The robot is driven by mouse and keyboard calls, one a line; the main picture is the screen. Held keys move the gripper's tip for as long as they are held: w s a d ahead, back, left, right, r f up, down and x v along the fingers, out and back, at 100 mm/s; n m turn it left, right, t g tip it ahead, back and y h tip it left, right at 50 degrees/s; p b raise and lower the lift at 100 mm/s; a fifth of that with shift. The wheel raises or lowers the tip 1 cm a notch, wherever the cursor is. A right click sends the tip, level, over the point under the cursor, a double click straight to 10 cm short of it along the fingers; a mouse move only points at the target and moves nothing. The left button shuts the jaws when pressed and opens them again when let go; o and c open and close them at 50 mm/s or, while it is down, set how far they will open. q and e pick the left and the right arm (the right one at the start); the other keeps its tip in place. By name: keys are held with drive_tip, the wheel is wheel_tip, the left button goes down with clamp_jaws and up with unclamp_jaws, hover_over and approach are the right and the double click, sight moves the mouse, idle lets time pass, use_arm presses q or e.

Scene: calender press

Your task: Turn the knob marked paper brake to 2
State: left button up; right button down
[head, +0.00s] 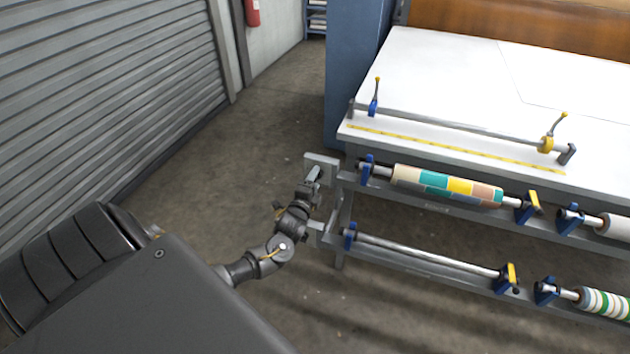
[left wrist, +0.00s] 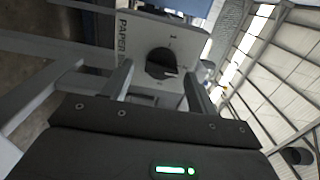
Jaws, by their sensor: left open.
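The knob (left wrist: 160,62) is dark and round, on a light grey panel (left wrist: 186,36) in the left wrist view. The word PAPER runs along the panel's left side; the rest of the label is hidden. A small mark, perhaps a 1, stands above the knob; I cannot read its setting. My left gripper (left wrist: 157,75) is open, its two fingers on either side of the knob's lower part in that view; I cannot tell whether they touch it. In the head view my left gripper (head: 314,174) is at the grey plate (head: 321,158) on the rack's left end, hiding the knob. My right gripper is out of view.
A rack to the right holds a patterned paper roll (head: 447,185), a bare lower bar (head: 420,252) and a striped roll (head: 604,302). A white table (head: 440,85) with a crossbar stands behind. A shutter (head: 100,90) is at left; the floor between is clear.

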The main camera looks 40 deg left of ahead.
use_arm(q)
drive_tip(key=v, duration=1)
drive_tip(key=shift+b, duration=0.45)
drive_tip(key=shift+d, duration=0.15)
